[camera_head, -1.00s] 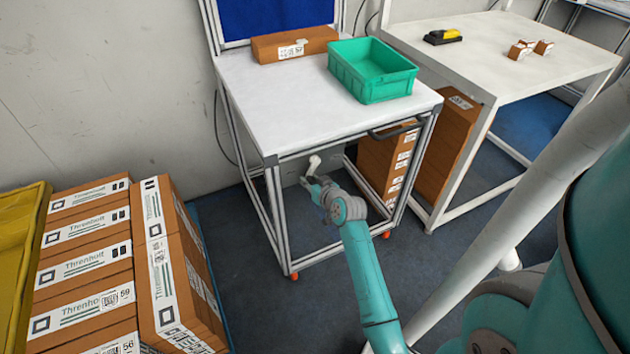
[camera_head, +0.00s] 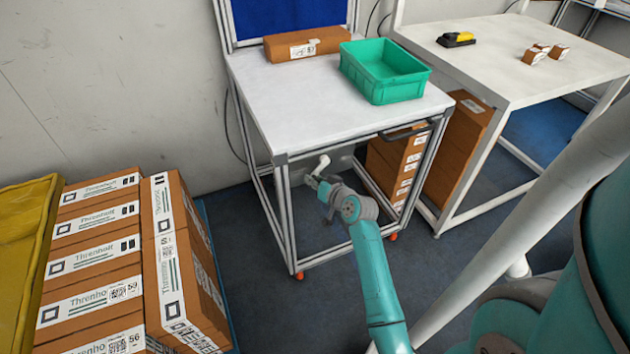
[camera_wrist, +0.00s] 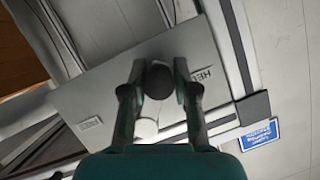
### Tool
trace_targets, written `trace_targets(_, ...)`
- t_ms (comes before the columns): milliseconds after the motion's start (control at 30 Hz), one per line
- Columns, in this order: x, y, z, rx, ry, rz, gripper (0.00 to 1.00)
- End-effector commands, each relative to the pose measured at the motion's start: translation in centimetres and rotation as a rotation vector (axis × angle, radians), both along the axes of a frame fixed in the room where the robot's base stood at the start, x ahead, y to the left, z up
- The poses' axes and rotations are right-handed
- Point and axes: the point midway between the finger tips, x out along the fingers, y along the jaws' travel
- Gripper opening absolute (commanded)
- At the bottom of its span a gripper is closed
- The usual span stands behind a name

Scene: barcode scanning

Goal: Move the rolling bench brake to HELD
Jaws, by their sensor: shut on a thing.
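The rolling bench (camera_head: 255,95) is a white-topped cart with a metal frame and orange-red casters. A brake lever with a pale curved part (camera_head: 322,161) shows under its top, near the front left post. My gripper (camera_head: 318,184) is at that lever. In the wrist view my gripper (camera_wrist: 160,85) is shut on the lever, with a dark round knob (camera_wrist: 160,82) between the fingertips. A white round part (camera_wrist: 146,128) shows nearer the palm. Behind is a grey plate (camera_wrist: 110,80) with a partly hidden label reading HEL (camera_wrist: 204,75) at right and a second, unreadable label (camera_wrist: 90,122) at lower left.
A green bin (camera_head: 385,85) and a long carton (camera_head: 305,44) sit on the bench. Stacked cartons (camera_head: 395,165) stand under it. A white table (camera_head: 500,70) is at right. A pile of labelled cartons (camera_head: 165,260) stands at left. Dark floor lies open between.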

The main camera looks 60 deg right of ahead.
Motion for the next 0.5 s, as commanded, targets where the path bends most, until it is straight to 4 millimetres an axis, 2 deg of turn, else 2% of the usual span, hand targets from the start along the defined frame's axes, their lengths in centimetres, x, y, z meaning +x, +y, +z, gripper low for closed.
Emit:
trace_targets(33,0.17,0.01,0.36,-0.005,-0.006,0.002,0.0)
trace_targets(67,0.17,0.01,0.36,-0.005,-0.006,0.002,0.31)
trace_targets(133,0.16,-0.01,0.36,-0.005,-0.005,0.001,0.49)
trace_targets(167,0.14,-0.01,0.33,-0.005,-0.004,0.002,0.52)
trace_targets(500,-0.17,0.04,0.22,-0.002,-0.002,-0.001,0.52)
